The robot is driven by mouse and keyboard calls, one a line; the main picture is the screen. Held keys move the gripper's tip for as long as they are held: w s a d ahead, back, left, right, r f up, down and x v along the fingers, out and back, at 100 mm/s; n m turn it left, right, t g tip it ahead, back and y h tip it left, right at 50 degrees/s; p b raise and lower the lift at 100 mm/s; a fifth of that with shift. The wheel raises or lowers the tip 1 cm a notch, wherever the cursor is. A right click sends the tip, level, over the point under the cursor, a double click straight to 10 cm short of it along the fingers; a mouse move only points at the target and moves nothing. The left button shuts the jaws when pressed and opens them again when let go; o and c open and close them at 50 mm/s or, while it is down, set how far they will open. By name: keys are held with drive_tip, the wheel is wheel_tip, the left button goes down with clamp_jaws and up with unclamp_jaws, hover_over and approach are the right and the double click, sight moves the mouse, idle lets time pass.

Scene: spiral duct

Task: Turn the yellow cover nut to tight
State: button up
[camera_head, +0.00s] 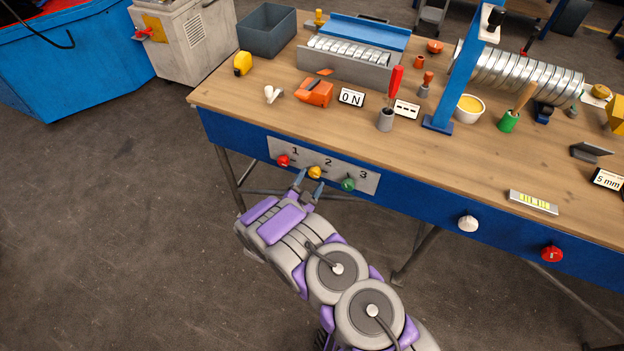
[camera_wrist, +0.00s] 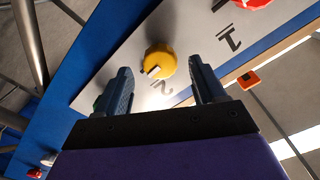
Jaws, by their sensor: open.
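The yellow cover nut (camera_head: 315,172) is the middle of three knobs on a grey panel (camera_head: 272,150) on the bench's blue front, under the number 2. My gripper (camera_head: 310,182) is in front of the panel, close to the nut. In the wrist view my gripper (camera_wrist: 160,72) is open, with one finger on each side of the nut in the picture and nothing held. I cannot tell whether the fingers reach around it or touch it.
A red knob (camera_head: 284,160) is left of the nut and a green knob (camera_head: 348,184) is close on its right. White (camera_head: 468,223) and red (camera_head: 552,254) knobs are farther right. Tools and a metal duct (camera_head: 500,70) are on the bench top (camera_head: 450,150). The floor left is open.

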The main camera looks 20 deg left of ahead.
drive_tip(key=shift+w+d, duration=0.1)
drive_tip(key=shift+w, duration=1.1)
drive_tip(key=shift+c, duration=0.3)
drive_tip(key=c, duration=1)
drive_tip(key=shift+n+p, duration=0.3)
drive_tip(key=shift+n, duration=0.5)
drive_tip(key=o, duration=1.1)
drive_tip(key=shift+c, duration=0.2)
drive_tip(key=s+a+p, duration=0.1)
drive_tip(key=s+p, duration=0.3)
drive_tip(key=s, duration=1.3)
drive_tip(key=shift+s+a+p, duration=0.2)
drive_tip(key=shift+a+p, duration=0.05)
drive_tip(key=shift+p, duration=0.15)
